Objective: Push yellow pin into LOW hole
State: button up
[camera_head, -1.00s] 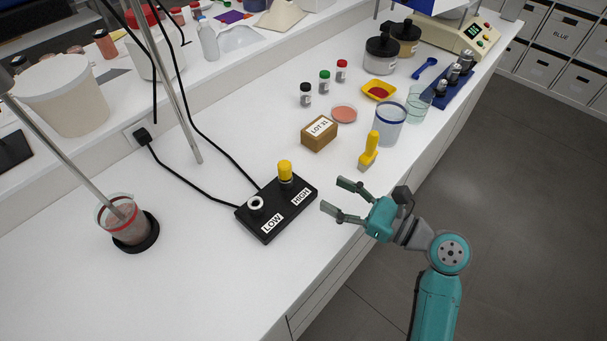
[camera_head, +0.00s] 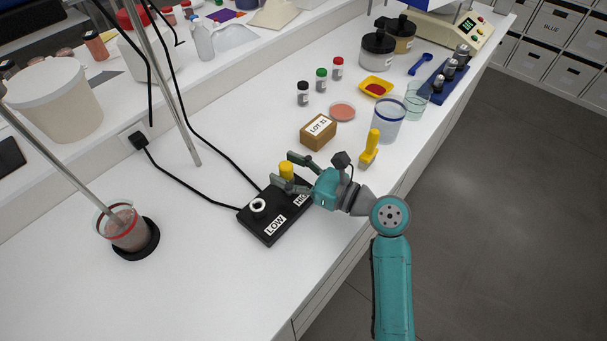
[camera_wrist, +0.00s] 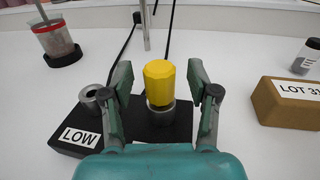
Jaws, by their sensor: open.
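The yellow pin (camera_head: 287,171) stands upright in the HIGH hole of the black box (camera_head: 262,230). In the wrist view the pin (camera_wrist: 159,82) is between my gripper's two fingers, with a gap on each side. My gripper (camera_head: 283,170) is open around the pin and holds nothing. The LOW hole (camera_head: 258,205) has a pale ring around it and is empty; its ring also shows in the wrist view (camera_wrist: 92,97), left of my left finger. The HIGH label is partly hidden by my gripper in the head view.
A brown LOT 31 box (camera_head: 318,132) stands behind my gripper. Black cables (camera_head: 200,187) run behind the black box. A beaker of reddish liquid (camera_head: 123,228) is at left. The front table is clear.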

jog(key=shift+w+a, duration=0.15)
jog(key=shift+a, duration=0.2)
grip_shut()
